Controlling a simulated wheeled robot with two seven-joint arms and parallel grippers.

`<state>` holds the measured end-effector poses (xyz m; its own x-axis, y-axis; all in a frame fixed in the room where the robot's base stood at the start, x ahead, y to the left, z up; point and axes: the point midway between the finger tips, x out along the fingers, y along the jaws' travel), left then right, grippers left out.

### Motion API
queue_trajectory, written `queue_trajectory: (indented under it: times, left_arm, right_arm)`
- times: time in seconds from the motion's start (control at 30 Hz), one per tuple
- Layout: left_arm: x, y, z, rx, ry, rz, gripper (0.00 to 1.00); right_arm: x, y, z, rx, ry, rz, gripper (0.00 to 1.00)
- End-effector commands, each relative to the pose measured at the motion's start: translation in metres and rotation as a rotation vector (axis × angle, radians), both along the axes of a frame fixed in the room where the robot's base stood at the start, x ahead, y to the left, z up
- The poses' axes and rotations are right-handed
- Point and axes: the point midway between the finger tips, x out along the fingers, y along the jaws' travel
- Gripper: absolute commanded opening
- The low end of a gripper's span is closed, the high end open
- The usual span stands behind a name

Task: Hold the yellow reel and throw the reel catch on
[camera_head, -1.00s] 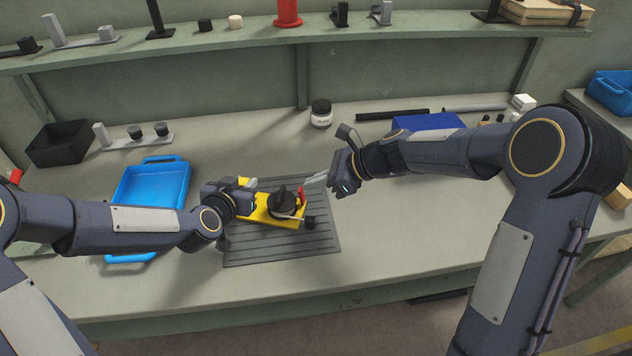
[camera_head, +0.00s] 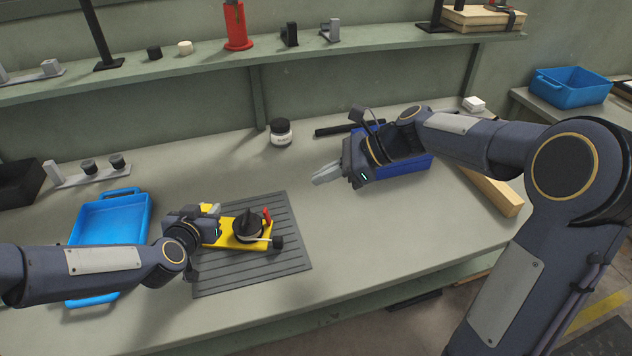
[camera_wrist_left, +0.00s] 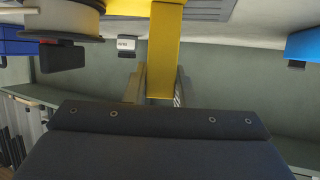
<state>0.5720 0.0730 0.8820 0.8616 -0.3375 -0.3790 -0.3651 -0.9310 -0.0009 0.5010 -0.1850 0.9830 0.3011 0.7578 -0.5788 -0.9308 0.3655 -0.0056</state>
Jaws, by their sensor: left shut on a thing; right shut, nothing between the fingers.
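The yellow reel (camera_head: 230,236) lies on a ribbed grey mat (camera_head: 285,265), with a black drum (camera_head: 248,225) on its plate. A small red lever (camera_head: 267,217), perhaps the reel catch, stands upright at the drum's right side. A crank with a black knob (camera_head: 277,242) sticks out at the right. My left gripper (camera_head: 212,222) is shut on the left end of the yellow plate; the left wrist view shows the yellow bar (camera_wrist_left: 165,50) between its fingers. My right gripper (camera_head: 326,174) is shut and empty, above the table, up and right of the reel and apart from it.
A blue tray (camera_head: 143,214) stands left of the mat. A blue box (camera_head: 405,165) lies behind my right gripper, with a wooden block (camera_head: 491,190) to its right. A white jar with a black lid (camera_head: 281,133) stands at the back. The table right of the mat is clear.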

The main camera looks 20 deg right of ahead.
Motion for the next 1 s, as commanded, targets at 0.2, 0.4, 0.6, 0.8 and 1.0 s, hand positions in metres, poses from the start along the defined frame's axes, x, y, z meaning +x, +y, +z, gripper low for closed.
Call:
queue_trajectory:
  times: [0.2,0.4,0.6,0.8,1.0]
  left_arm:
    - [-0.0034,0.0006,-0.0083,0.002,0.022,-0.003,0.00]
    - [-0.0031,0.0005,-0.0076,0.002,0.020,-0.003,0.30]
    - [-0.0018,0.0001,-0.0041,0.001,0.010,-0.002,0.49]
    - [-0.0014,0.0001,-0.0027,0.001,0.007,-0.001,0.49]
    - [-0.0064,0.0023,0.0008,0.001,0.004,-0.002,0.49]
  right_arm:
    - [-0.0001,-0.0006,-0.0005,0.000,0.000,0.000,0.00]
    - [0.0000,-0.0004,-0.0005,0.000,0.000,0.000,0.00]
    - [0.0001,-0.0004,-0.0003,0.000,0.000,0.000,0.00]
    - [0.0001,-0.0003,-0.0002,0.000,0.000,0.000,0.00]
    - [0.0000,-0.0003,-0.0011,0.000,0.000,0.000,0.00]
